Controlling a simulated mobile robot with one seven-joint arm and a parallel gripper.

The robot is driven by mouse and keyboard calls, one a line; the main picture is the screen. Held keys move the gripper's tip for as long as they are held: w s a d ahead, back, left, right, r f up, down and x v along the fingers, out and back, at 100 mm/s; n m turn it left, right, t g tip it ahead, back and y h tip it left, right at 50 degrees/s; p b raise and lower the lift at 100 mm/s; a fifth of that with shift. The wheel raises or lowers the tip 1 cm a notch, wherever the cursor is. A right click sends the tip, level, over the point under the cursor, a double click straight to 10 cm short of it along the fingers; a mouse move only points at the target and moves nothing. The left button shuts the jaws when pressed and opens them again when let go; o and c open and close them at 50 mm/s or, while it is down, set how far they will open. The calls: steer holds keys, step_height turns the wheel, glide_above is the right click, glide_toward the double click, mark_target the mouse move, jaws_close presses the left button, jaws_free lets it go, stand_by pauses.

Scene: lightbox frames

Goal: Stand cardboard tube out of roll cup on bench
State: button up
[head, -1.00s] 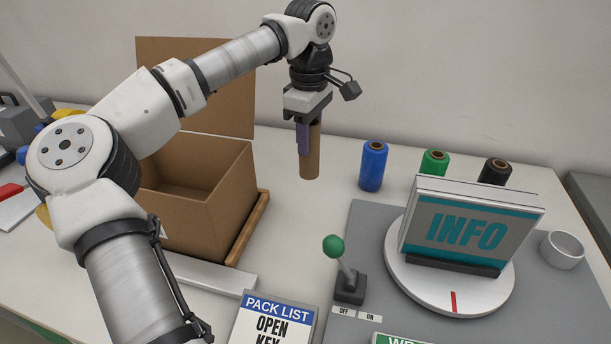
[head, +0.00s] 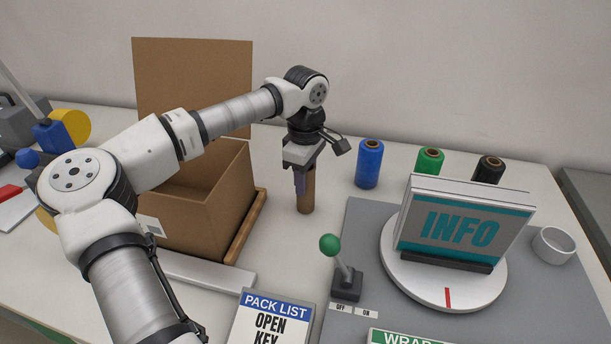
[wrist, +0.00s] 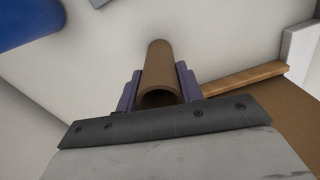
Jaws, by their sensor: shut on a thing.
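The brown cardboard tube (head: 307,195) is upright between the purple fingers of my gripper (head: 301,183). The gripper points down and is shut on the tube's upper part. The tube's lower end is at or just above the bare bench (head: 280,225); I cannot tell whether it touches. In the wrist view the tube (wrist: 160,62) runs away from the camera between both fingers, its hollow near end showing. The roll cup (head: 553,246), a small white cup, stands empty-looking at the far right on the grey mat.
An open cardboard box (head: 205,210) stands left of the tube, with a wooden strip (head: 247,228) along its side. Blue (head: 369,164), green (head: 430,161) and black (head: 489,169) rolls stand behind right. A green-knobbed lever (head: 331,245) and turntable (head: 440,290) are in front right.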

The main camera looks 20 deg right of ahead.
steer(key=shift+f, duration=0.2)
steer(key=o, duration=1)
steer(key=shift+r, duration=0.15)
step_height(320, 180, up, 12)
steer(key=shift+r+b, duration=0.1)
steer(key=shift+b, duration=0.55)
